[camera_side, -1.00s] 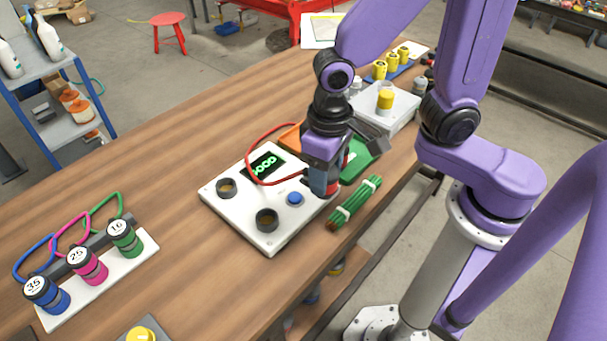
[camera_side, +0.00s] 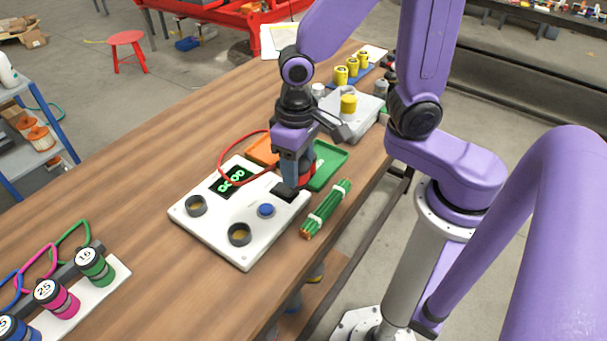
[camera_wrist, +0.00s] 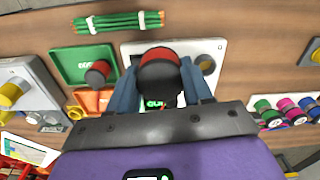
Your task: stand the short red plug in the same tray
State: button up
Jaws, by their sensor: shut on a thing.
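My gripper (camera_side: 291,184) is over the upper right corner of the white test box (camera_side: 215,220), above a dark patch (camera_side: 286,193) on its top. In the wrist view, its blue fingers (camera_wrist: 162,80) are shut on a red plug with a black end (camera_wrist: 160,68). The side view mostly hides this plug behind the fingers. The green tray (camera_side: 335,156) is just beyond and to the right of the gripper. In the wrist view, another red and black plug (camera_wrist: 98,73) stands in a corner of the green tray (camera_wrist: 65,58).
An orange tray (camera_side: 262,151) adjoins the green one. A green bundle with white ties (camera_side: 327,208) lies right of the box, and a red cable (camera_side: 222,160) loops over its far edge. A pale box with a yellow knob (camera_side: 348,104) stands behind.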

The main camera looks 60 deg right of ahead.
jog(key=w+d+f+m, duration=0.1)
jog(key=w+d+f, duration=0.15)
jog(key=d, duration=0.65)
jog(key=w+d+f+m, duration=0.1)
jog(key=w+d+f, duration=0.15)
jog(key=d, duration=0.55)
jog(key=w+d+f+m, duration=0.2)
jog(key=w+d, duration=0.1)
jog(key=d, duration=0.6)
jog(key=shift+a+f, duration=0.2)
jog(key=shift+f, duration=3.35)
jog(key=shift+f, duration=0.55)
jog(key=o, duration=1.3)
jog(key=shift+c, duration=0.2)
